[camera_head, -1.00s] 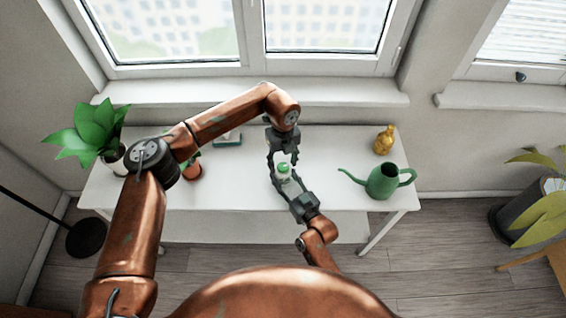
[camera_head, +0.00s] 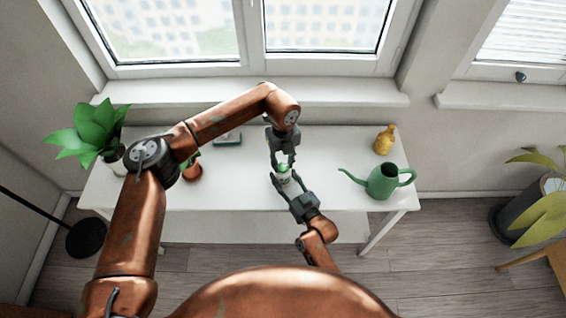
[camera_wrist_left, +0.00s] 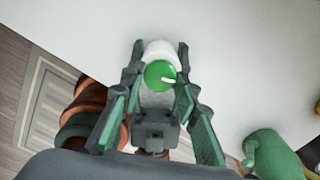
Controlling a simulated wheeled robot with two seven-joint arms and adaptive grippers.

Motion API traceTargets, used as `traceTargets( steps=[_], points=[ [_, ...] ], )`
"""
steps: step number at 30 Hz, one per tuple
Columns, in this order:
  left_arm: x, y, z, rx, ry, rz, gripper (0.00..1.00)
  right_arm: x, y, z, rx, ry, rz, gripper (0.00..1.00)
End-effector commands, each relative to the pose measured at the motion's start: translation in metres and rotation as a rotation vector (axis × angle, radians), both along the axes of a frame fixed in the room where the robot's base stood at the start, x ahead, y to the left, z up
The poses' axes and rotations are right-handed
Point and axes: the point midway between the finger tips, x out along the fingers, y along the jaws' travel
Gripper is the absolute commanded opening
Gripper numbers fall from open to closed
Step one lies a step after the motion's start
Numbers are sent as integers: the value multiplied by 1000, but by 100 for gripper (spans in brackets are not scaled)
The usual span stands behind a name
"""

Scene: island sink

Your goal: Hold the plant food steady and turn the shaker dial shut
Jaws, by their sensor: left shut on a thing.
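The plant food, a small white bottle (camera_head: 285,179), stands near the front edge of the white table. Its green shaker dial (camera_wrist_left: 160,74) with a white pointer faces up in the left wrist view, the pointer towards the right. My left gripper (camera_head: 282,160) comes down from above and is shut on the dial, one finger on each side. The fingers hide part of the bottle.
A green watering can (camera_head: 383,182) and a yellow bottle (camera_head: 384,140) stand to the right on the table (camera_head: 335,150). A small terracotta pot (camera_head: 192,173), a green-and-white item (camera_head: 228,139) and a leafy plant (camera_head: 93,133) are to the left.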

Motion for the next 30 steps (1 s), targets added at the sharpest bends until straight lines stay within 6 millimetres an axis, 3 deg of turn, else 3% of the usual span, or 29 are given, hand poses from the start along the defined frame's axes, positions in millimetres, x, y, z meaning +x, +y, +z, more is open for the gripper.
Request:
traceTargets(
  steps=[8,30],
  points=[
    [0,0,0,1,-1,-159,5,0,0,-1,-1,1,0,12],
    [0,0,0,0,-2,-855,5,0,0,-1,-1,1,0,12]
  ],
)
